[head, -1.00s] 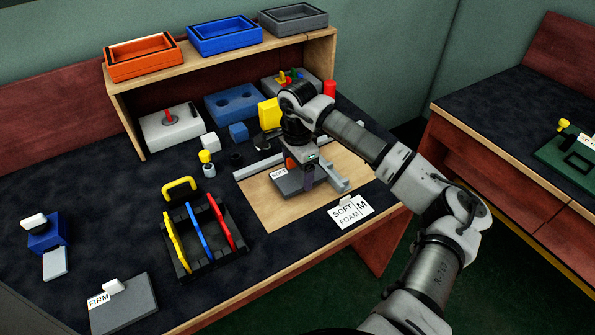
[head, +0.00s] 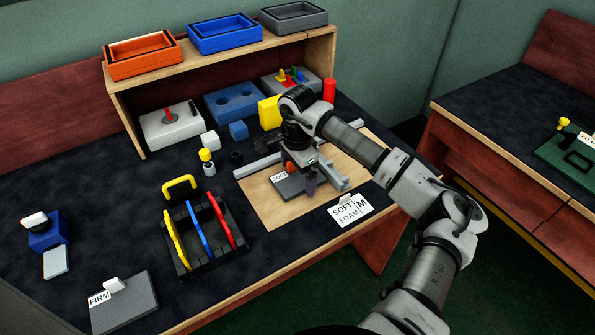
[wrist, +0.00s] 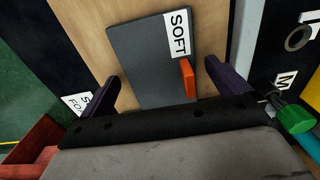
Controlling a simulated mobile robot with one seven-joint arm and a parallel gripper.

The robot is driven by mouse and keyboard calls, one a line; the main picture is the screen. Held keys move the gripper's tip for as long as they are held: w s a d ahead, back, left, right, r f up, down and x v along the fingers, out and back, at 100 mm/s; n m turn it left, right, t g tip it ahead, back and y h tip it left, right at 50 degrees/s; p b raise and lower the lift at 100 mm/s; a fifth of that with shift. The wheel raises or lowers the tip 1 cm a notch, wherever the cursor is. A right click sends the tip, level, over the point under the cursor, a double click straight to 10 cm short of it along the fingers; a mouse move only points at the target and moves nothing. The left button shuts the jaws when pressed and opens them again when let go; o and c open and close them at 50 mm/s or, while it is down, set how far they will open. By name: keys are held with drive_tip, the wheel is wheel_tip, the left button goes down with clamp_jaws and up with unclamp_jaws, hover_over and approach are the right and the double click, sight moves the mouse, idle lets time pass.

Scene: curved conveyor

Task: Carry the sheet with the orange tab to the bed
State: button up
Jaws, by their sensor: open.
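The sheet with the orange tab (wrist: 187,78) is a flat dark grey sheet (wrist: 140,48) marked SOFT in the wrist view. My gripper (wrist: 161,74) is open and empty. In the wrist view its two dark purple fingers stand either side of the sheet's near end, with the tab between them, closer to the right finger. I cannot tell which thing is the bed.
A grey rail (head: 258,165) crosses the board's back. A black rack (head: 207,250) with coloured dividers and a grey FIRM sheet (head: 125,304) are to the left. A shelf with trays stands behind.

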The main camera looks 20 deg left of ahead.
sight(297, 178)
wheel_tip(297, 178, up, 12)
drive_tip(key=b, duration=0.2)
drive_tip(key=shift+b, duration=0.3)
